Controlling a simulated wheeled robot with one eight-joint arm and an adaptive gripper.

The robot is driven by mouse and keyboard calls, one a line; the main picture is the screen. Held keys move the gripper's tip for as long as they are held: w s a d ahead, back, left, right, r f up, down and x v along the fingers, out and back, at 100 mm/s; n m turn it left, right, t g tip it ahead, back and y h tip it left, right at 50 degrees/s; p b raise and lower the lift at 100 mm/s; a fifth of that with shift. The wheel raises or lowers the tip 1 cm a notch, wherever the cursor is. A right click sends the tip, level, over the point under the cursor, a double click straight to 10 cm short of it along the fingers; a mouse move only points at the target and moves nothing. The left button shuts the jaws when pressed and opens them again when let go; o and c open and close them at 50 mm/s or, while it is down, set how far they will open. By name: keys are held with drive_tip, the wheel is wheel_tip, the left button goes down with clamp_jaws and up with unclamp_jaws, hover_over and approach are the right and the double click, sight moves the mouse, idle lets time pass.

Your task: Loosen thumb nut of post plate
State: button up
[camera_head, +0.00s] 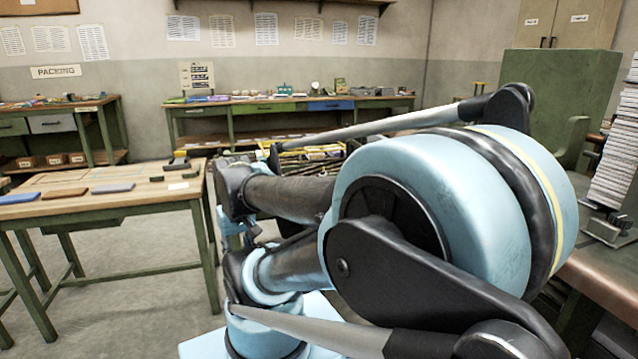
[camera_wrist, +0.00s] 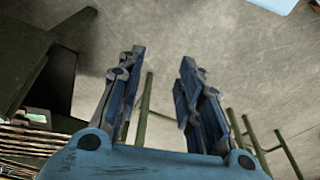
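My gripper (camera_wrist: 163,58) shows in the wrist view with its two blue fingers apart and nothing between them. Bare concrete floor lies behind the fingers. In the head view my blue and black arm fills the middle and right, and I cannot make out the fingers there. A tall stack of pale sheets (camera_head: 616,150) stands at the right edge on a grey metal base (camera_head: 606,231). I cannot tell whether this base is the post plate. No thumb nut can be made out in either view.
A wooden-topped table (camera_head: 130,188) with flat coloured pieces stands at left. A brown-topped bench (camera_head: 607,275) is at right, partly behind my arm. A green cabinet-like machine (camera_head: 560,90) stands behind it. Long benches line the back wall.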

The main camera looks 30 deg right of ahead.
drive_tip(key=shift+o, duration=0.3)
drive_tip(key=shift+w, duration=0.15)
drive_tip(key=o, duration=0.3)
drive_tip(key=shift+s+r, duration=0.2)
drive_tip(key=w+d+r+m+g+h, duration=0.1)
drive_tip(key=w+d+r+m+h, duration=0.2)
drive_tip(key=w+d+r+m, duration=1.05)
drive_tip(key=w+d+r+m+g, duration=0.1)
drive_tip(key=w+d+r+m, duration=0.15)
drive_tip(key=w+d, duration=1.1)
drive_tip(key=w+d+f+m+g+h, duration=0.15)
drive_tip(key=w+d+m, duration=0.4)
drive_tip(key=d, duration=0.65)
drive_tip(key=shift+n, duration=0.45)
drive_tip(key=x, duration=1.6)
drive_tip(key=shift+w+d+f, duration=0.15)
drive_tip(key=shift+f, duration=0.25)
drive_tip(key=c, duration=1.1)
